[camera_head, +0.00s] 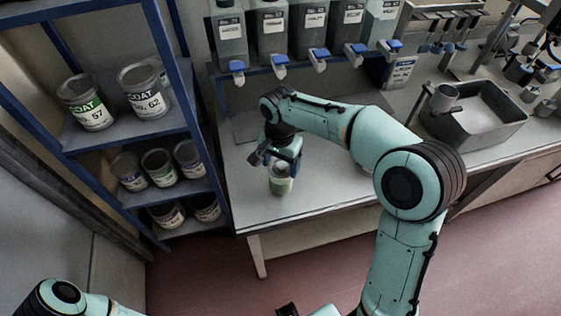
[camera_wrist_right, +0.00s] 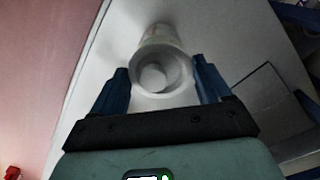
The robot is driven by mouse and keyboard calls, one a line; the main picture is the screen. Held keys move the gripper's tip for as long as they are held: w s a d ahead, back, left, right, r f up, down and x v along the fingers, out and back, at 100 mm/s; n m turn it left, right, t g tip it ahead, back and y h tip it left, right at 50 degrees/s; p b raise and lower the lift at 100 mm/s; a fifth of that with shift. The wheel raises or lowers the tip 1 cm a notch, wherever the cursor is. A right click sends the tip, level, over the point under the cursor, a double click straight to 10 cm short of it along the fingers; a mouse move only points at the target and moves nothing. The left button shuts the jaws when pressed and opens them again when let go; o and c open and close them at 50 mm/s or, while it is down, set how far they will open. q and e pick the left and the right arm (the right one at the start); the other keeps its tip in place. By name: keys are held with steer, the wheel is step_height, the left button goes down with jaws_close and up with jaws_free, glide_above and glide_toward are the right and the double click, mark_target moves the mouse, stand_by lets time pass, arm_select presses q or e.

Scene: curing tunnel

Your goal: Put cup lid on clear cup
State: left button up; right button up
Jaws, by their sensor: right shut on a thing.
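The clear cup (camera_head: 281,184) stands upright near the front left of the grey bench, with a greenish band on its side. My right gripper (camera_head: 285,160) reaches down over its top. In the right wrist view, a pale round lid (camera_wrist_right: 178,84) with a lighter disc in its middle is between the blue fingers of my right gripper (camera_wrist_right: 163,85). The cup's body (camera_wrist_right: 156,36) shows beyond it. Whether the lid is seated on the rim or just above it I cannot tell. Only a small dark part that may belong to my left gripper (camera_head: 287,310) shows at the bottom edge.
A blue shelf rack (camera_head: 140,140) with several cans stands left of the bench. Several labelled dispensers (camera_head: 271,30) hang above its back edge. A grey basin (camera_head: 500,130) is at the right. The bench front around the cup (camera_head: 255,208) is clear.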

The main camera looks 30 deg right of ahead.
arm_select(q)
steer(key=shift+s+f, duration=0.1)
steer(key=shift+f, duration=0.05)
arm_select(e)
steer(key=shift+f, duration=0.3)
stand_by(0.5)
steer(key=o, duration=1)
steer(key=shift+c, duration=0.2)
steer(key=shift+r, duration=0.15)
steer(key=shift+r+p, duration=1.1)
steer(key=shift+r, duration=0.85)
steer(key=shift+r+p, duration=0.75)
steer(key=shift+r, duration=0.75)
arm_select(q)
steer(key=w+r, duration=0.4)
steer(key=r, duration=0.1)
steer(key=shift+s+t, duration=0.15)
steer(key=shift+t, duration=0.15)
